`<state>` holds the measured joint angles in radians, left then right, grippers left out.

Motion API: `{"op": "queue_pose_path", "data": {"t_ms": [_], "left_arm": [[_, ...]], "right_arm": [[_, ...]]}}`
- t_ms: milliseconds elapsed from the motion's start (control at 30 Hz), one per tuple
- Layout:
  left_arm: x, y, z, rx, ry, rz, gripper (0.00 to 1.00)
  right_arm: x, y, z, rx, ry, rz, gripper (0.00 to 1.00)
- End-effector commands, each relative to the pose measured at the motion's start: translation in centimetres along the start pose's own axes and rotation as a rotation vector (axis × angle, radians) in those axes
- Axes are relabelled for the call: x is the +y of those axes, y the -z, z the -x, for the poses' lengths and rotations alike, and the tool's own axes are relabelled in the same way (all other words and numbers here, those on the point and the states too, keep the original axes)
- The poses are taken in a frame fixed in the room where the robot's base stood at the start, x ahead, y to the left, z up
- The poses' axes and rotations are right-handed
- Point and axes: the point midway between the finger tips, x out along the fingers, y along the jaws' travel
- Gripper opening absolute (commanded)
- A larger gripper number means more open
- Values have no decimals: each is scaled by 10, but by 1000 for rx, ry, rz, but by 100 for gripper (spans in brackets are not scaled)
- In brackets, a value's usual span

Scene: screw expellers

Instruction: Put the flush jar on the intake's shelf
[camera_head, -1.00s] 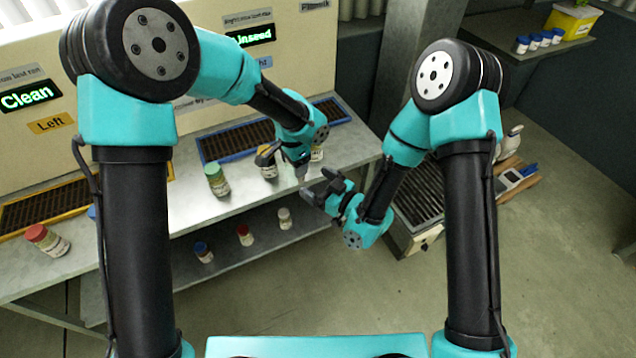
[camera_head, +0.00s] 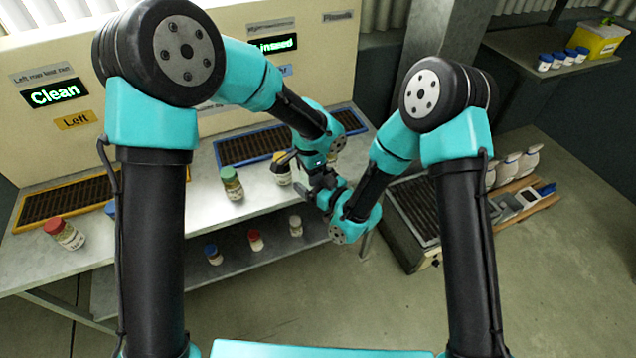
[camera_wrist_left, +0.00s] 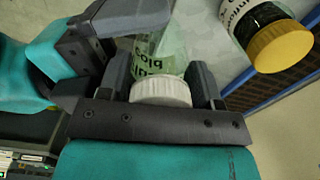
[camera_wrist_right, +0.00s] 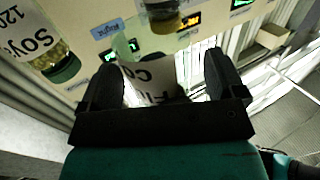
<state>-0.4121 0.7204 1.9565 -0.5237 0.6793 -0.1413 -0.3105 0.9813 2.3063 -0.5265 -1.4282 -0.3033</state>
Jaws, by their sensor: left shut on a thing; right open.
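The flush jar, a clear jar with a white lid (camera_wrist_left: 160,92) and a printed label, is held in my left gripper (camera_wrist_left: 168,85), which is shut on it. Its label (camera_wrist_right: 148,82) also shows between the fingers of my right gripper (camera_wrist_right: 165,85), which is open around or close to the jar; contact cannot be told. In the head view my left gripper (camera_head: 316,178) and right gripper (camera_head: 330,194) meet just past the bench's front edge and hide the jar. Which surface is the intake's shelf is not clear; a back-right shelf (camera_head: 510,45) holds blue-lidded jars.
A green-lidded jar (camera_head: 231,182), a yellow-lidded jar (camera_head: 281,168) and a red-lidded jar (camera_head: 64,233) stand on the bench (camera_head: 180,265). Small blue-, red- and white-lidded jars stand on the lower shelf (camera_head: 270,268). A grated unit (camera_head: 412,215) stands right on the floor.

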Motion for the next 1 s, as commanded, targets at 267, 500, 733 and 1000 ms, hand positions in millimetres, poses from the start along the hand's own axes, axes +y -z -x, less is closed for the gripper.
{"op": "queue_pose_path", "data": {"t_ms": [267, 500, 733, 1000], "left_arm": [[0, 0, 0, 0, 0, 0, 23], [0, 0, 0, 0, 0, 0, 23], [0, 0, 0, 0, 0, 0, 23], [0, 0, 0, 0, 0, 0, 23]], "right_arm": [[0, 0, -1, 0, 0, 0, 87], [0, 0, 0, 0, 0, 0, 64], [0, 0, 0, 0, 0, 0, 42], [0, 0, 0, 0, 0, 0, 70]]}}
